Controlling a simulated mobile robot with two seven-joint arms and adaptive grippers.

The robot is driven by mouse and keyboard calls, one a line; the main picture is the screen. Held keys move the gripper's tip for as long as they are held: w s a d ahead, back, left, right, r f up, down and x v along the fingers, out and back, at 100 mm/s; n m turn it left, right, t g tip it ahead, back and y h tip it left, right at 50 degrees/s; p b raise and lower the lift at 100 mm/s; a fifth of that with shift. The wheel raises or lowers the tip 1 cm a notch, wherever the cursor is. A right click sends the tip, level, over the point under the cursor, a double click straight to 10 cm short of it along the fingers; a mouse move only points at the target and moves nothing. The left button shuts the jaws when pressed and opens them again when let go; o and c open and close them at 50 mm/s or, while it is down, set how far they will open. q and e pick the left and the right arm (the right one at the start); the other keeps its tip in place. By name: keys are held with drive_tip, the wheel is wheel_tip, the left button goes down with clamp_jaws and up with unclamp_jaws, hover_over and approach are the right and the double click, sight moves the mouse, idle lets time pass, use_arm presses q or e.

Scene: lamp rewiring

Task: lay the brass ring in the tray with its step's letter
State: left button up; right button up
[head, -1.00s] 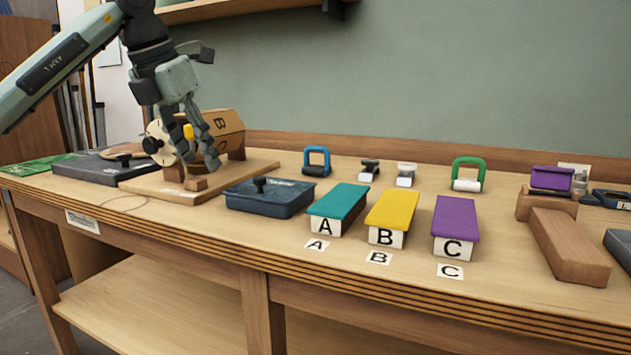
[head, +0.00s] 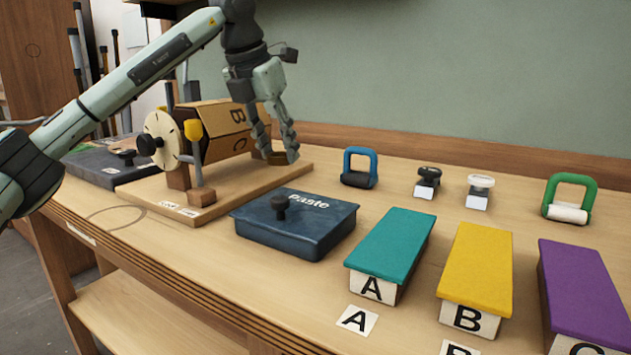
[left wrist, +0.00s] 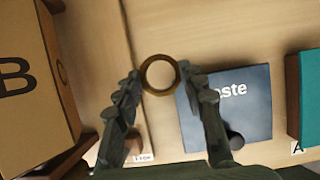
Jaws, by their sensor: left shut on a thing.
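My left gripper (head: 280,158) is shut on the brass ring (left wrist: 160,74), which shows between its fingertips in the left wrist view. In the head view they hang just right of the wooden drum (head: 222,125), over the board's right end. The drum shows the letters B and C on its faces. Three lettered boxes stand to the right: A with a teal top (head: 393,246), B with a yellow top (head: 480,270) and C with a purple top (head: 587,290). I cannot see inside them. My right gripper is not in view.
A dark blue box marked "Paste" (head: 300,243) with a black knob stands between the drum's board (head: 240,185) and box A. Behind are a blue-handled item (head: 358,168), two small stamp-like items and a green-handled item (head: 570,198). Letter card A (head: 357,320) lies before box A.

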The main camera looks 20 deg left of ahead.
use_arm(q)
drive_tip(key=w+d+f, duration=0.3)
drive_tip(key=w+d, duration=0.1)
drive_tip(key=shift+w+f, duration=0.15)
drive_tip(key=shift+f, duration=2.25)
drive_tip(key=o, duration=1)
drive_tip(key=shift+o, duration=0.2)
drive_tip(key=shift+r, duration=0.1)
